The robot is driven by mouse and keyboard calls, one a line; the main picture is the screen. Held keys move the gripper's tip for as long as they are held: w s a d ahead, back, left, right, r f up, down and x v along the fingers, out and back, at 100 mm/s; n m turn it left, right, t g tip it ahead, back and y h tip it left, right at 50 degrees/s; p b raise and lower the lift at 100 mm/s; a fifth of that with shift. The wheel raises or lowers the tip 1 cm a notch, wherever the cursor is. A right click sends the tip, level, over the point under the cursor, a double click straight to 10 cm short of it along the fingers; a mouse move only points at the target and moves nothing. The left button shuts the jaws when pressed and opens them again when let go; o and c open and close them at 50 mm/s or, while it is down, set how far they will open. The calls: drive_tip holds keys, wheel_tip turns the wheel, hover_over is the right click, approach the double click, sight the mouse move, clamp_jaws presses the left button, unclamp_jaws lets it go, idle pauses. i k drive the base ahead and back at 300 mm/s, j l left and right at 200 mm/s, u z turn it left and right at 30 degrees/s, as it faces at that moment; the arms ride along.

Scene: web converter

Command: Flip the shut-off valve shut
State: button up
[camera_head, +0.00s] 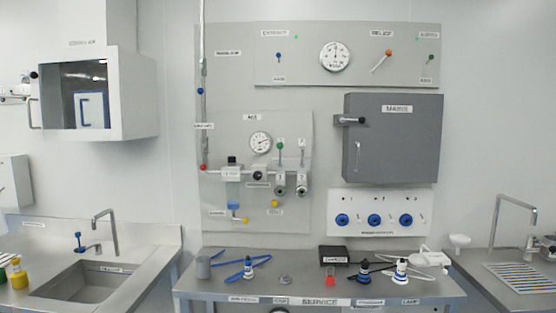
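A wall panel (220,180) carries pipework and several valves; their small labels are mostly too blurred to read, so I cannot tell which one is the shut-off valve. A vertical pipe (203,60) at its left has a blue knob (200,91) and, lower, a red knob (203,167). Below the round gauge (260,142) are metal valve bodies (280,183), a green-tipped lever (280,147) and yellow-tipped handles (245,220) and (275,203). On the upper panel a lever with an orange ball (388,53) slants down-left beneath a label that seems to read RELIEF. My gripper is not in view.
A grey box (392,138) labelled MAINS and a panel with blue knobs (376,220) hang at right. The service bench (210,283) below holds a cup, blue tools and bottles. Sinks stand left (85,288) and right; a wall cabinet (130,95) juts out upper left.

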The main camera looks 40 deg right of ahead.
sight(203, 166)
drive_tip(key=z, duration=0.85)
